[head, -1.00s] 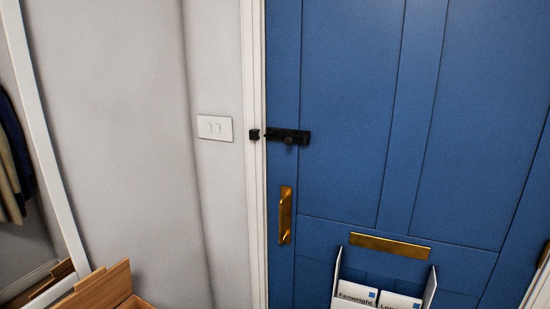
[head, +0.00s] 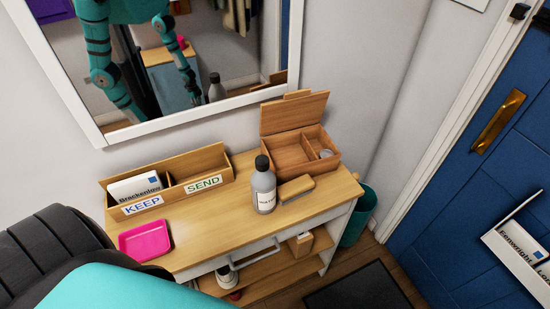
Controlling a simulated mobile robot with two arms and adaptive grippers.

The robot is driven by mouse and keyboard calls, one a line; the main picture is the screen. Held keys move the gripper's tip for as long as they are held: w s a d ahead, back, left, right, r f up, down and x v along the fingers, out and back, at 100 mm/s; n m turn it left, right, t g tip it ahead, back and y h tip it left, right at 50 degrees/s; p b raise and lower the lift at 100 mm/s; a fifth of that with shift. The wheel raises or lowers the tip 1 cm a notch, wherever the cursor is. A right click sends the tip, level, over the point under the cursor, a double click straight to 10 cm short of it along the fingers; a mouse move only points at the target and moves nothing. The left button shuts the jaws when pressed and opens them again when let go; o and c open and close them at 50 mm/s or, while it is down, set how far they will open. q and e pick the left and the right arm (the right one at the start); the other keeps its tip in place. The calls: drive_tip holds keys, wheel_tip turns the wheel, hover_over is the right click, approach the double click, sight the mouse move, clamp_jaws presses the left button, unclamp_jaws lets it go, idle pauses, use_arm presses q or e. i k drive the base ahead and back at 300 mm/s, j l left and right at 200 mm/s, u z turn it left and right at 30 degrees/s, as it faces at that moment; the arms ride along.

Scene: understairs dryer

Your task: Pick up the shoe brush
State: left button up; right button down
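A small wooden block with rounded edges, which looks like the shoe brush (head: 296,188), lies on the console table (head: 215,235). It is just right of a grey bottle with a white label (head: 264,188) and in front of an open wooden box (head: 300,150). Any bristles are too small to make out.
A wooden KEEP/SEND letter sorter (head: 168,185) and a pink tray (head: 145,241) stand left on the table. A wooden block (head: 300,244) and another bottle (head: 226,274) are on the lower shelf. A teal bin (head: 358,216) stands right. The mirror (head: 200,55) hangs behind.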

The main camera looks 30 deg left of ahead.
sight(293, 190)
drive_tip(key=u, duration=0.75)
drive_tip(key=k+j+z, duration=0.1)
drive_tip(key=z, duration=0.2)
drive_tip(key=k+z, duration=0.35)
drive_tip(key=i, duration=0.05)
